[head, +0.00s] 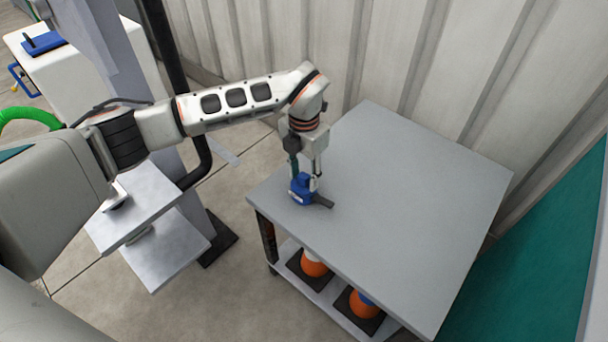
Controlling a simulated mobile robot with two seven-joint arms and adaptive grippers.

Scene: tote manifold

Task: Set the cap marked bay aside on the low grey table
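A small blue cap (300,188) with a dark grey tab (322,202) is at the left front part of the low grey table (410,180). My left gripper (304,180) points down over the table with its fingers at the blue cap, one on each side of it. The fingers look closed on it. The cap is at or just above the tabletop; I cannot tell whether it touches. No marking on the cap can be read from here. My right gripper is not in view.
The rest of the tabletop is bare. Orange cone-like items (314,264) on dark bases stand on the shelf below. A corrugated wall (400,50) runs behind the table, and a teal panel (535,250) is at right. Another blue piece (42,43) lies on a white box.

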